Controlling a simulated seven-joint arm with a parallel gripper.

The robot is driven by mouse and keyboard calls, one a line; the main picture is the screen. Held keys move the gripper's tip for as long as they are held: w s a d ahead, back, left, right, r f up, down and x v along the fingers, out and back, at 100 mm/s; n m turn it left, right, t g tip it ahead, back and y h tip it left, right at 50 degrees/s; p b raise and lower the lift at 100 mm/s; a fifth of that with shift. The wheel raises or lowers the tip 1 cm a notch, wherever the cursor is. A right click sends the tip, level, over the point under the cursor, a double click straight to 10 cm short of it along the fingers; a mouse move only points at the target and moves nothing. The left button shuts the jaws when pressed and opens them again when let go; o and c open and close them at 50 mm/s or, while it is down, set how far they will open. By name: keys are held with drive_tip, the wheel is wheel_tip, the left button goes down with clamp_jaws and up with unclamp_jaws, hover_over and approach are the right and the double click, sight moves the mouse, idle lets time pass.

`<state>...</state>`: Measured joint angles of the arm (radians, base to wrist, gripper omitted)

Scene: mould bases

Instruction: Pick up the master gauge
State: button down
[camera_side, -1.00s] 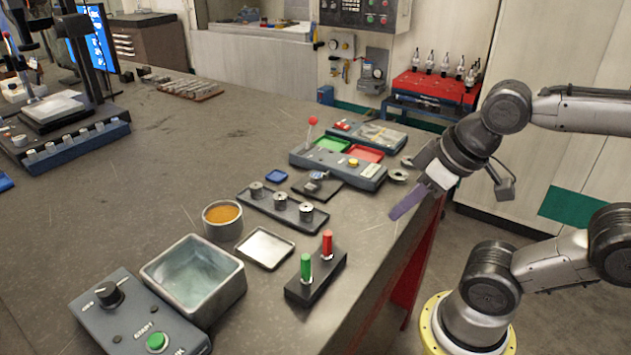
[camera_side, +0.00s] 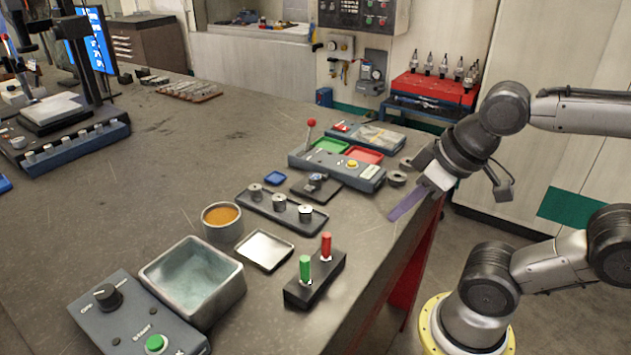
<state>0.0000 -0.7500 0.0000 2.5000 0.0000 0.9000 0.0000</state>
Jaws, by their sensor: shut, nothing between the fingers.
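No part is marked as the master gauge, and I cannot tell which one it is. A small metal gauge piece (camera_side: 316,180) sits on a dark pad near the middle of the bench. Three metal cylinders (camera_side: 279,201) stand on a dark tray left of it. A green-handled plug (camera_side: 305,268) and a red-handled plug (camera_side: 326,245) stand upright in a dark block nearer the front. A ring-like metal part (camera_side: 397,178) lies by the bench edge. My gripper (camera_side: 395,215), with purple fingers, is shut and empty over the right bench edge, apart from these parts.
A lever-topped control box (camera_side: 340,172) with green and red trays stands behind. A cup with orange contents (camera_side: 222,220), a flat metal tray (camera_side: 264,250), an open metal basin (camera_side: 195,280) and a knobbed box (camera_side: 130,315) stand left and front. The left middle bench is clear.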

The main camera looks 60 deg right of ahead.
drive_tip(key=c, duration=1.6)
unclamp_jaws()
drive_tip(key=shift+c, duration=2.2)
unclamp_jaws()
